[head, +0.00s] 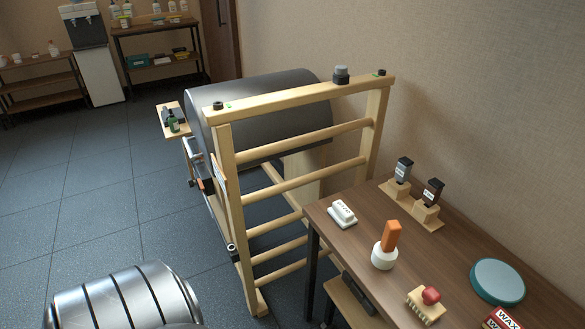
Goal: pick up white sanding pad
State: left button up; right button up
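A small white block with a ridged top, which looks like the white sanding pad (342,212), lies near the far left corner of the brown wooden table (365,195). It stands apart from the other things on the table, and nothing covers it. Neither of my grippers shows in the head view. Only a silver, dark-banded rounded part, probably my own arm, shows at the bottom left, well away from the pad.
A white round holder with an orange block (391,237) stands in front of the pad. Two dark bottles in wooden stands (428,202), a brush with a red knob (430,296) and a teal disc (497,281) share the table. A wooden ladder frame (228,190) rises left of it.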

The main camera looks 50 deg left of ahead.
aim_at(339, 213)
jog(key=u, duration=1.15)
